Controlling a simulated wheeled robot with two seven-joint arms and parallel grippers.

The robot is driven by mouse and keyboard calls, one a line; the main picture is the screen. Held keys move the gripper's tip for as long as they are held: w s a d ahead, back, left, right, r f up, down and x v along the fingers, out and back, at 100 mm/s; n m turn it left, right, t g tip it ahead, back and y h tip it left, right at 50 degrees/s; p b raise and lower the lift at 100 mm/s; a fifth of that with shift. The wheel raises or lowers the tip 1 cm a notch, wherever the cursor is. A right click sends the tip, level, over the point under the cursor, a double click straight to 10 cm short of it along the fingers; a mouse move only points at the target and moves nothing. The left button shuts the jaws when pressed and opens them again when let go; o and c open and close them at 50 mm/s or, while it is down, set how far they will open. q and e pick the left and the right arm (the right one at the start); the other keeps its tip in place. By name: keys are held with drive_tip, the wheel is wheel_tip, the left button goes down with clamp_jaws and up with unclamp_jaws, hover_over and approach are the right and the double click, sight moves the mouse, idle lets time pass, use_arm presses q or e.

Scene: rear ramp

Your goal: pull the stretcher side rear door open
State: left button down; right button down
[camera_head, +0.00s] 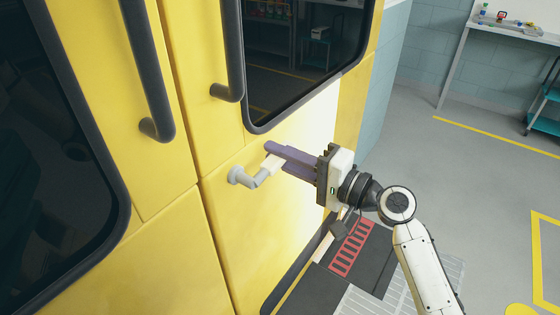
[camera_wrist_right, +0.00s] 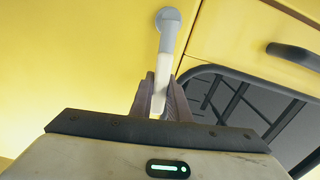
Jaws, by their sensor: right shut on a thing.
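The yellow rear door (camera_head: 300,132) with a dark window stands in front of me, right of a vertical seam with a second yellow door (camera_head: 160,235). A grey and white lever handle (camera_head: 243,178) sticks out from the right door below its window. My right gripper (camera_head: 270,158) is shut on the white end of the handle. In the right wrist view the handle (camera_wrist_right: 168,35) runs from its round grey base down between the fingers (camera_wrist_right: 160,92). The door looks flush with its neighbour at the seam. My left gripper is not in view.
Black vertical grab bars (camera_head: 232,60) are on both doors. A step with a red grating (camera_head: 352,248) lies below the right door. Grey floor (camera_head: 460,175) with yellow lines is clear to the right. A bench (camera_head: 510,30) stands at the back wall.

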sight(275, 158)
drive_tip(key=r+n, duration=0.1)
drive_tip(key=r+n+b, duration=0.1)
drive_tip(key=n, duration=0.1)
drive_tip(key=shift+s+a, duration=0.15)
drive_tip(key=shift+s, duration=0.1)
drive_tip(key=shift+s+a+r+n+b, duration=0.2)
drive_tip(key=shift+r+n+b, duration=0.15)
drive_tip(key=shift+n, duration=0.3)
drive_tip(key=shift+s+a+r+n+b, duration=0.1)
drive_tip(key=shift+s+r+n+b, duration=0.1)
drive_tip(key=shift+r+n, duration=0.5)
drive_tip(key=shift+n, duration=0.25)
drive_tip(key=shift+s, duration=0.1)
